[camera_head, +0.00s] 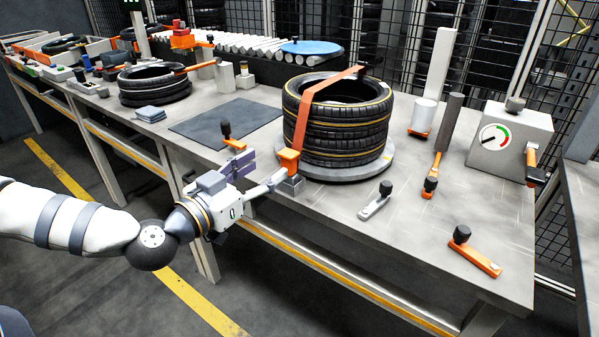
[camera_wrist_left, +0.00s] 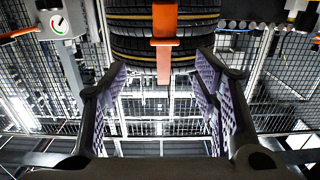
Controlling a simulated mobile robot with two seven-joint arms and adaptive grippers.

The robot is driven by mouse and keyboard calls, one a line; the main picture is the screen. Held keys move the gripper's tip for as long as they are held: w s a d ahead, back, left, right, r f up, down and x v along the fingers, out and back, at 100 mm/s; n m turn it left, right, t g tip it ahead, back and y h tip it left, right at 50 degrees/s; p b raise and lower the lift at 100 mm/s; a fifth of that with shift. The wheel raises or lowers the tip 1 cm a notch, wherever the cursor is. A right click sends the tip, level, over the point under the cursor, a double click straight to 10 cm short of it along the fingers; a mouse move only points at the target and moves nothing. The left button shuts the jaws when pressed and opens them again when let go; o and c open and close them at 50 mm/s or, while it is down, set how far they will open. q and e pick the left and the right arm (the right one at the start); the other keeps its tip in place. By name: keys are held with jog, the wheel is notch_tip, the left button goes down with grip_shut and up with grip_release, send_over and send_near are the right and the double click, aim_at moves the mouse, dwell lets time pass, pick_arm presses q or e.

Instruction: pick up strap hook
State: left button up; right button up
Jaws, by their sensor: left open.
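An orange strap (camera_head: 306,108) runs over a stack of black tyres (camera_head: 345,130) and down its near left side. The orange strap hook (camera_head: 288,160) is at its lower end, just above a small grey block. My left gripper (camera_head: 257,174) is open and empty at the table's front edge, just left of the hook, its purple-padded fingers pointing toward it. In the left wrist view the orange hook piece (camera_wrist_left: 164,45) shows ahead, between and beyond the open fingers (camera_wrist_left: 163,78); no contact shows. My right gripper is not in view.
The tyres stand on a round grey plate (camera_head: 378,168) on the workbench. Right lie a grey clamp (camera_head: 376,202) and an orange-handled tool (camera_head: 474,252). A dark mat (camera_head: 215,128) lies left, mostly bare.

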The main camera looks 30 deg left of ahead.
aim_at(284, 156)
pick_arm(q)
jog(key=w, duration=0.3)
jog(key=w+f+b, duration=0.1)
jog(key=w, duration=0.2)
jog(key=w+b, duration=0.1)
jog(key=w, duration=0.2)
jog(key=shift+f, duration=0.4)
jog(key=shift+w+r, duration=0.15)
jog(key=shift+w, duration=0.1)
jog(key=shift+r, duration=0.15)
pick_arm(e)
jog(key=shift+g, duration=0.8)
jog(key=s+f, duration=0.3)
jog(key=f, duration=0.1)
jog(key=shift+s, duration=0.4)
pick_arm(q)
grip_shut()
